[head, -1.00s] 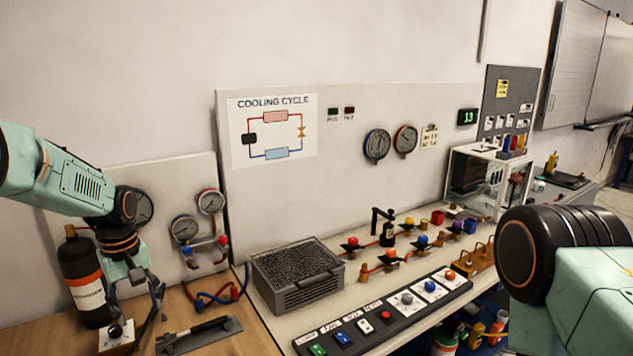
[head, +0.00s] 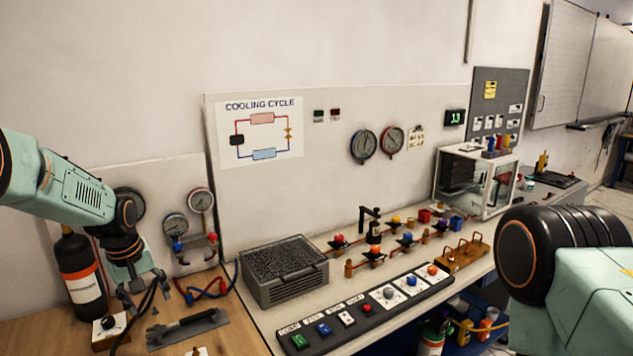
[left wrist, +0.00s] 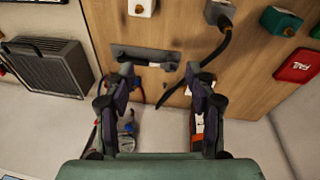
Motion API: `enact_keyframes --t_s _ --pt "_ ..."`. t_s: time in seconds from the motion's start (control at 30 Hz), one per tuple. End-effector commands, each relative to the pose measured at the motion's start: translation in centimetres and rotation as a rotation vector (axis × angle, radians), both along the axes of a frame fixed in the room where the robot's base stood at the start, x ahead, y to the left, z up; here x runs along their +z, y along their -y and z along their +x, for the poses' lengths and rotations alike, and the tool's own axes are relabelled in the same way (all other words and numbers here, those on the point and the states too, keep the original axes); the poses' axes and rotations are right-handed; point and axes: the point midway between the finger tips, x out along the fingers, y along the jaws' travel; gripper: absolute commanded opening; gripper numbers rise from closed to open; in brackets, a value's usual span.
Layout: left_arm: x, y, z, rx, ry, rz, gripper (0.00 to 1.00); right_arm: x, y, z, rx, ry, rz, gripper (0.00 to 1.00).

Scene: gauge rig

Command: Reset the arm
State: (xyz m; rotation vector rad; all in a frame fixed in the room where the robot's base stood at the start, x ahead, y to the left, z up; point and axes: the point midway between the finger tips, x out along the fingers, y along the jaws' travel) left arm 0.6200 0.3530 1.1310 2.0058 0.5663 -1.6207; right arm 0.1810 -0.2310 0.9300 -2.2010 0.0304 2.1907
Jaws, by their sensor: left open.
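My left gripper (head: 138,301) hangs at the lower left in the head view, above the wooden bench and in front of the gauge panel. It is open with nothing between its fingers. In the left wrist view my left gripper (left wrist: 162,92) shows with its two fingers apart, a grey-plated tool with a dark handle (left wrist: 145,56) lying between and beyond them. My right arm's dark rounded joint and green link fill the lower right of the head view. My right gripper is outside the picture.
A black bottle (head: 82,277) stands left of the gripper. A knob box (head: 112,330) and the tool (head: 187,328) lie on the wood. Hoses (head: 203,290) lie behind. A grey finned box (head: 284,270) and button strip (head: 365,303) occupy the bench to the right.

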Motion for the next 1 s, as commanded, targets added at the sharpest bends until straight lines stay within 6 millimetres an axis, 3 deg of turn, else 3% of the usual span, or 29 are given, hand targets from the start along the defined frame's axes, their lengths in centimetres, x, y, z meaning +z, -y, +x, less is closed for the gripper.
enact_keyframes --t_s 0.17,0.27,0.37,0.5,0.7,1.0 --pt "-3.1 1.7 -0.3 -0.093 0.081 0.012 0.56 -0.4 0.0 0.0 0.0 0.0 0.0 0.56" --pt "-6.8 3.3 -1.7 -0.165 0.123 0.024 0.56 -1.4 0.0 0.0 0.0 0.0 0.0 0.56" --pt "-12.1 5.3 -4.4 -0.243 0.153 0.04 0.56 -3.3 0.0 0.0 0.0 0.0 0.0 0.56" --pt "-19.5 7.8 -9.8 -0.343 0.17 0.065 0.56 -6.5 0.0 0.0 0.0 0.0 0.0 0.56" --pt "-28.0 10.3 -18.9 -0.454 0.142 0.095 0.56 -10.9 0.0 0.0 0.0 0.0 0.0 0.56" --pt "-36.4 12.1 -32.5 -0.56 0.016 0.102 0.56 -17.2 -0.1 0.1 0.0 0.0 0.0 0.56"
